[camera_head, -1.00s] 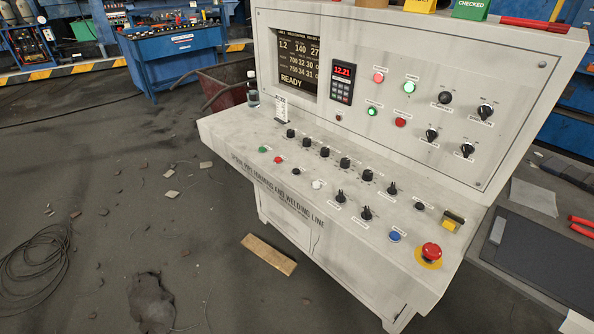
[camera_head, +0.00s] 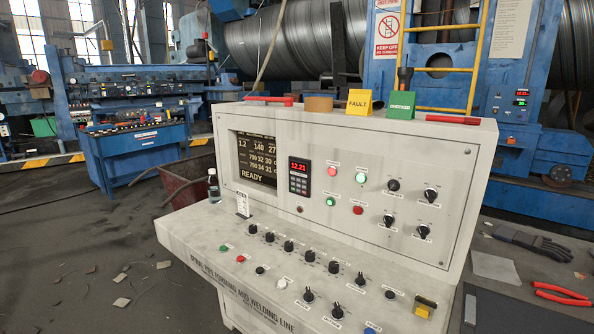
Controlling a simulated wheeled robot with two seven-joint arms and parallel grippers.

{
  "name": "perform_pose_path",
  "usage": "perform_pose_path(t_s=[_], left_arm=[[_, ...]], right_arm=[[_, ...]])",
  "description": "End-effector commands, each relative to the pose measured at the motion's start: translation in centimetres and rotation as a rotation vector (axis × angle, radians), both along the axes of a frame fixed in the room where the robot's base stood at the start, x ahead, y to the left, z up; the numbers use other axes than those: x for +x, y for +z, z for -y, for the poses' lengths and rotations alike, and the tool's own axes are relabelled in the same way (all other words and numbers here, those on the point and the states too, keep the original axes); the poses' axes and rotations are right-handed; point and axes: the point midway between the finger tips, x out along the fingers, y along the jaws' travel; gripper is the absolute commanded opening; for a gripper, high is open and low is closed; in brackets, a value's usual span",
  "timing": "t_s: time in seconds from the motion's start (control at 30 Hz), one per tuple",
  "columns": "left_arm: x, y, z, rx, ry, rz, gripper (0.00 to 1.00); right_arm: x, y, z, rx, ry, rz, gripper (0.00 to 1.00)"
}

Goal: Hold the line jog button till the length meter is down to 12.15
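The grey control console (camera_head: 190,225) stands in front of me, lettered as a pipe forming and welding line. The length meter (camera_head: 299,176), a small black unit with red digits and a keypad, reads 12.21. On the sloping desk are a green button (camera_head: 224,247), a red button (camera_head: 240,258), a black button (camera_head: 260,270) and a white button (camera_head: 282,283). A blue button (camera_head: 371,329) is cut by the bottom edge. Their labels are too small to read, so I cannot tell which is line jog. Neither gripper is in view.
A dark screen (camera_head: 257,160) reads READY. Yellow FAULT (camera_head: 360,102) and green CHECKED (camera_head: 401,105) signs stand on the console top. A bottle (camera_head: 213,186) is at the desk's left end. Red pliers (camera_head: 562,293) and gloves (camera_head: 532,242) lie at right. Debris litters the left floor.

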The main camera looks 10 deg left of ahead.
Motion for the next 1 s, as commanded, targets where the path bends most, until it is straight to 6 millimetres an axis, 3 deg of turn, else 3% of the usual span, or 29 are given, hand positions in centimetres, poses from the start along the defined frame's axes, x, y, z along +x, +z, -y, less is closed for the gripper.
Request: perform_pose_path(t_s=[0.33, 0.5, 1.0], left_arm=[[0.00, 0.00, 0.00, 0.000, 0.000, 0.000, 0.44], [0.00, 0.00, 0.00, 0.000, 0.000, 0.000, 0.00], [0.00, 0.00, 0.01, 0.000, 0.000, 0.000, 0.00]], right_arm=[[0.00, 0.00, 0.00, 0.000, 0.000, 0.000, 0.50], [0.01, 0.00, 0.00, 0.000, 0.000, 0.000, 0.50], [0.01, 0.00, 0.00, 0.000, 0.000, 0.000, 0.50]])
